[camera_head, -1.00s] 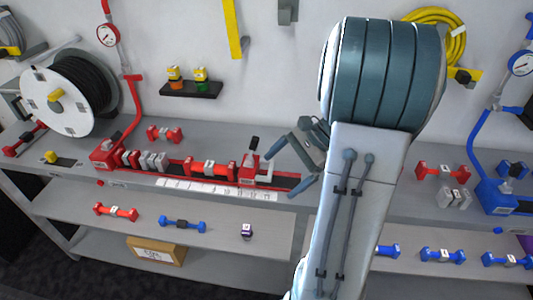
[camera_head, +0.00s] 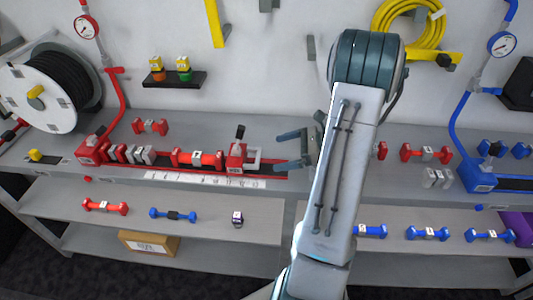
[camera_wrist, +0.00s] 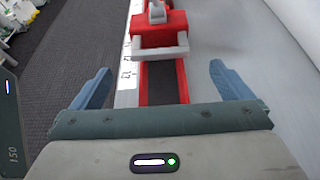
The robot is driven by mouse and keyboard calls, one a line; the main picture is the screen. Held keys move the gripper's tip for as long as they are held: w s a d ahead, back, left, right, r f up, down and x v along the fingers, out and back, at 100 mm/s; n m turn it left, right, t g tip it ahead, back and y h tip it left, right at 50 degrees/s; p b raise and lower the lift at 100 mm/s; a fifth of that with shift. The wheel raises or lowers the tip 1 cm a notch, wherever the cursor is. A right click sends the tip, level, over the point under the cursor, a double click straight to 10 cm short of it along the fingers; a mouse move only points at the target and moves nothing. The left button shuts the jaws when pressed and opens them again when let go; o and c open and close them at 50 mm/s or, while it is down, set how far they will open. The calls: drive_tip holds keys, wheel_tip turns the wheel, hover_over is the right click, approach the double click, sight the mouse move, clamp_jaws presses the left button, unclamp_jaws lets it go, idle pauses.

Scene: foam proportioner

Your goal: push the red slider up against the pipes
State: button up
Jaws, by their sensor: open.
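The red slider (camera_head: 236,157) sits on the red rail at the right of a row of parts. It has a black lever on top and a grey U-shaped handle (camera_head: 255,158) on its right side. To its left in the rail are a red pipe (camera_head: 198,158) and several red and grey pieces (camera_head: 130,154). My gripper (camera_head: 287,150) is open and empty, to the right of the handle and apart from it. In the wrist view the slider (camera_wrist: 161,28) lies ahead, with its handle (camera_wrist: 160,51) between and beyond my open fingers (camera_wrist: 158,82).
A white ruler strip (camera_head: 205,179) runs along the rail's front. A red pipe (camera_head: 150,127) lies behind the rail. A blue unit (camera_head: 480,178) stands at right. A lower shelf (camera_head: 190,195) holds loose pipes. The rail between handle and gripper is empty.

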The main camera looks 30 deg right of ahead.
sight(259, 157)
drive_tip(key=x, duration=0.5)
drive_tip(key=shift+w+a+f, duration=0.15)
drive_tip(key=shift+a, duration=0.15)
